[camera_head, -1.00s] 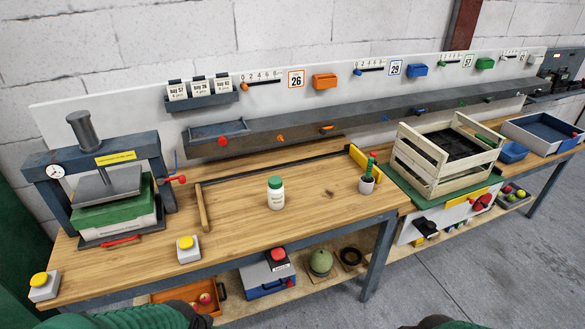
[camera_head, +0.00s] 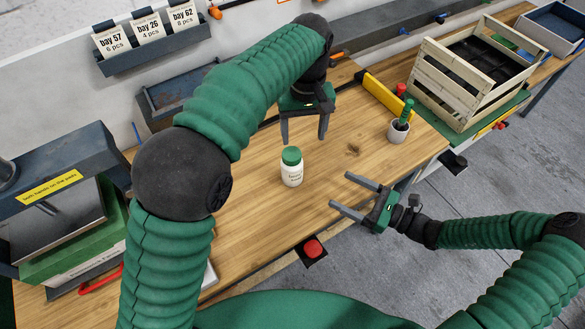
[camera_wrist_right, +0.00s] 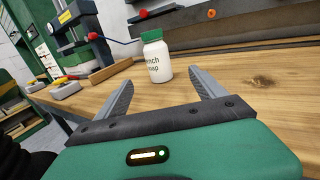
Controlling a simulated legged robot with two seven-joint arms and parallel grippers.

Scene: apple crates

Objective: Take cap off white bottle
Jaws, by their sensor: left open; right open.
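The white bottle (camera_head: 291,174) stands upright on the wooden bench with its green cap (camera_head: 291,156) on. My left gripper (camera_head: 304,140) is open, pointing down, above and just behind the bottle in the head view; it looks apart from the cap. My right gripper (camera_head: 340,190) is open and empty, to the right of the bottle, with its fingers pointing towards it. In the right wrist view the bottle (camera_wrist_right: 157,60) stands beyond and between the open fingers (camera_wrist_right: 165,90), and its label is partly readable.
A white pot (camera_head: 398,131) with green and red handled things stands at the right, by a yellow bar (camera_head: 383,96). A wooden crate (camera_head: 440,98) stands behind it. A press (camera_head: 65,215) is at the left. The bench around the bottle is clear.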

